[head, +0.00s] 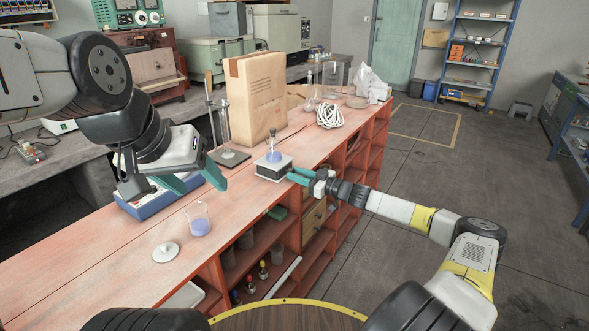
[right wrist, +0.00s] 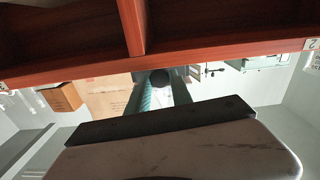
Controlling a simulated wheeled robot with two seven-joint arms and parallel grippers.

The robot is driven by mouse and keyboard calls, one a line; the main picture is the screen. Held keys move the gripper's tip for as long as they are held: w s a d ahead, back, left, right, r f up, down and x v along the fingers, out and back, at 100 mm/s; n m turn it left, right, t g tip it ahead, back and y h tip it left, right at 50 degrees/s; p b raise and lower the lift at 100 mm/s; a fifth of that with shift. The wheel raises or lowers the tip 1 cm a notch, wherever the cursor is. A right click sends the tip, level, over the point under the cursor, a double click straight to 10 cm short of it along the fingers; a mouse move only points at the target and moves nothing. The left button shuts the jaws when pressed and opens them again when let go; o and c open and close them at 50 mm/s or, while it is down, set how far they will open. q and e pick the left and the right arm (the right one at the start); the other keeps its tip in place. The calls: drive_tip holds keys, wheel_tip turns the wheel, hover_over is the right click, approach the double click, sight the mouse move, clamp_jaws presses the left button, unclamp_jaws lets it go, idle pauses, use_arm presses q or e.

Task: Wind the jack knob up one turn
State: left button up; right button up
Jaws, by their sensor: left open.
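The lab jack (head: 273,168) stands on the red bench top, with a stoppered flask (head: 273,154) of blue-violet liquid upright on its plate. My right gripper (head: 292,178) reaches the jack from the aisle side with its teal fingers level. In the right wrist view the dark round jack knob (right wrist: 160,76) sits between the fingers and fills the gap, so they look shut on it. The knob is hidden by the fingers in the head view. My left gripper (head: 198,178) is open and empty above the bench, to the left of the jack.
A beaker (head: 198,219) of violet liquid and a white disc (head: 165,252) stand on the near bench. A blue tray (head: 147,205) lies under my left gripper. The aisle floor is clear.

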clamp_jaws()
drive_tip(key=shift+m, duration=2.1)
drive_tip(key=o, duration=0.8)
unclamp_jaws()
drive_tip(key=shift+c, duration=0.2)
drive_tip(key=v, duration=0.7)
drive_tip(key=shift+s+d, duration=0.2)
drive_tip(key=shift+d, duration=0.15)
